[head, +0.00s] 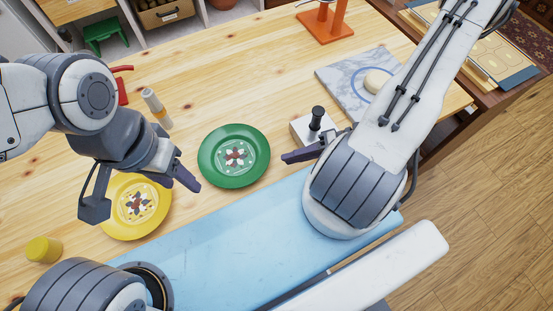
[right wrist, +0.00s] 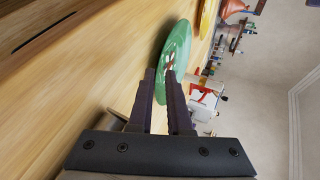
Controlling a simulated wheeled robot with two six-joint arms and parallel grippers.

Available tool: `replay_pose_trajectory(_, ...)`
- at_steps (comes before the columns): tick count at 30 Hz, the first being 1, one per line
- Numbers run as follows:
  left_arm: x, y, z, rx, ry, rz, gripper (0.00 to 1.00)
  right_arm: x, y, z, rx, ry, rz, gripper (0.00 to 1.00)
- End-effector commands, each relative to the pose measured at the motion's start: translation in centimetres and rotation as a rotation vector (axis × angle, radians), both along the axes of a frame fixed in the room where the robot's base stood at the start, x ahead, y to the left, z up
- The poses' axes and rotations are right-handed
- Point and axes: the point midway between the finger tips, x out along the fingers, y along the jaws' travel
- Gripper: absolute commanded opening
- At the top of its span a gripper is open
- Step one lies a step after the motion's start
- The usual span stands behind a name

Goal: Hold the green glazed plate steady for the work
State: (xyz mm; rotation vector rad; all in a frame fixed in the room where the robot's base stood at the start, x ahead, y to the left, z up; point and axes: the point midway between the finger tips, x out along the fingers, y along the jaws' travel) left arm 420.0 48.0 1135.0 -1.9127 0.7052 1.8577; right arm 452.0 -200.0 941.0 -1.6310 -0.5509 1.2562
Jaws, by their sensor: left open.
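The green glazed plate (head: 212,157) lies flat on the wooden table, with a flower pattern at its centre. In the right wrist view the green plate (right wrist: 181,45) shows just beyond my fingertips. My right gripper (head: 286,157) is to the right of the plate, pointing at its rim, with a small gap in the head view. My left gripper (head: 186,179) is open and empty, left of the green plate and over the edge of a yellow plate (head: 126,232).
A grey block with a black knob (head: 316,121) stands beside my right gripper. A marble slab (head: 335,76) with a round pale piece lies behind. An orange stand (head: 325,25), a tan-and-white tube (head: 155,105) and a yellow cup (head: 43,249) are around. A blue strip (head: 225,240) runs along the front.

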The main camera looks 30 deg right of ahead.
Motion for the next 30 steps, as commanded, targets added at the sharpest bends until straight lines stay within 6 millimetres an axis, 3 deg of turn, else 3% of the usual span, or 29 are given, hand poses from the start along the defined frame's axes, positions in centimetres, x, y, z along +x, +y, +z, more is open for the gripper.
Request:
replay_pose_trajectory(3, 0.0, 0.0, 0.0, 0.0, 0.0, 0.0, 0.5, 0.7, 1.9, -0.9, 0.008, 0.002, 0.005, 0.17)
replay_pose_trajectory(10, 0.0, 0.0, 0.0, 0.0, 0.0, 0.0, 0.5, 1.8, 4.1, -2.3, 0.005, 0.0, 0.004, 0.17)
replay_pose_trajectory(23, 0.0, 0.0, 0.0, 0.0, 0.0, 0.0, 0.5, 2.2, 4.8, -2.8, 0.0, 0.0, 0.0, 0.17)
replay_pose_trajectory(25, 0.0, 0.0, 0.0, 0.0, 0.0, 0.0, 0.5, 2.2, 4.8, -2.8, 0.0, 0.0, 0.0, 0.0)
replay_pose_trajectory(30, 0.0, 0.0, 0.0, 0.0, 0.0, 0.0, 0.5, 2.2, 4.7, -2.8, 0.0, -0.001, 0.0, 0.0)
